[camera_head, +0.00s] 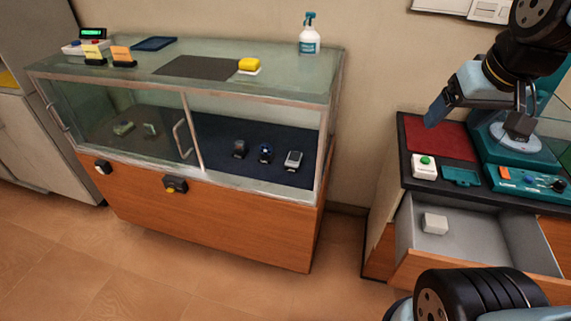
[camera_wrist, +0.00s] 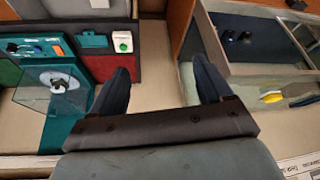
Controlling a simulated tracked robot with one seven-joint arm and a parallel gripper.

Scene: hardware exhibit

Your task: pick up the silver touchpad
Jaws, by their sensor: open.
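A small silver device with a dark face (camera_head: 293,160), which looks like the silver touchpad, stands on the dark blue floor of the glass display case (camera_head: 262,190). It is the rightmost of three small items there, behind the front glass line. I cannot make it out clearly in the wrist view. My gripper (camera_head: 477,122) is open and empty, high over the workbench at the right, well apart from the case. Its two spread fingers show in the wrist view (camera_wrist: 161,70), with bare floor between them.
A black device (camera_head: 240,149) and a blue-faced one (camera_head: 266,153) stand left of the silver one. A spray bottle (camera_head: 309,35) and a yellow-topped block (camera_head: 249,66) stand on the case. An open drawer (camera_head: 480,245) holds a white block (camera_head: 435,223). Floor between is clear.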

